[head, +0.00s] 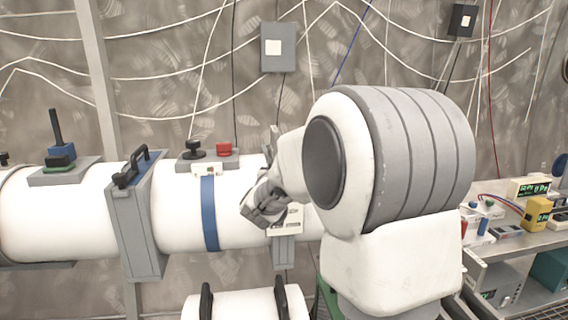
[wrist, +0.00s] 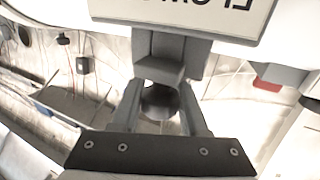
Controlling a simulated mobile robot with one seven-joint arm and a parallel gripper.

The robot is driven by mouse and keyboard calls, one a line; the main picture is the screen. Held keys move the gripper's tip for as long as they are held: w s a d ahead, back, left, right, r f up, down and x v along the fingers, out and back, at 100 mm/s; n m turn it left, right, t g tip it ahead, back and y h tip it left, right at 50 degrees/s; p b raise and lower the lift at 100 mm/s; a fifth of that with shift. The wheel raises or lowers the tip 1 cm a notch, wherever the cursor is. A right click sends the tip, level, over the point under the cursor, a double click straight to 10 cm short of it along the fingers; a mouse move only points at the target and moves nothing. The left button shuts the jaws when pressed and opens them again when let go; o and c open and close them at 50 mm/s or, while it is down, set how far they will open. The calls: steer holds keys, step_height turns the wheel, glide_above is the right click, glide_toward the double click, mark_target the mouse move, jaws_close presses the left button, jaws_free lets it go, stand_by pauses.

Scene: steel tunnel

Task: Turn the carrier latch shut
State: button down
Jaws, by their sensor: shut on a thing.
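My gripper (head: 266,206) is in front of the white pipe, beside a grey flange with a pale label plate (head: 286,221). In the wrist view, my two grey fingers (wrist: 163,92) are closed on the sides of a grey piece with a dark round part (wrist: 160,102), which I take to be the carrier latch. A grey block (wrist: 160,68) is right by the fingertips, below the label plate (wrist: 190,14) with cut-off, upside-down lettering. In the head view, my gripper and arm hide the latch, so I cannot tell its angle there.
The white pipe (head: 178,215) has a blue band (head: 209,214) and a grey clamp with a black handle (head: 135,168). A red block (head: 224,149) and black knob (head: 194,149) sit on top. A second white cylinder (head: 245,306) is below. A bench (head: 538,231) with instruments stands right.

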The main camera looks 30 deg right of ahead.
steer(key=shift+s+r+m+g+h+p, duration=0.1)
steer(key=shift+r+m+g+h+p, duration=0.1)
steer(key=shift+m+g+h+p, duration=0.9)
steer(key=shift+s+d+f+m+g+h+p, duration=0.1)
steer(key=shift+s+d+m+g+h+p, duration=0.1)
steer(key=shift+m+g+h+p, duration=0.5)
steer(key=shift+s+d+f+m+g+h+p, duration=0.15)
steer(key=shift+m+g+h+p, duration=0.45)
steer(key=shift+g, duration=0.3)
steer(key=shift+r, duration=0.1)
steer(key=shift+c, duration=2.1)
jaws_free()
steer(key=shift+d, duration=0.1)
steer(key=v, duration=1.7)
steer(key=shift+a+p, duration=0.3)
steer(key=shift+p, duration=0.1)
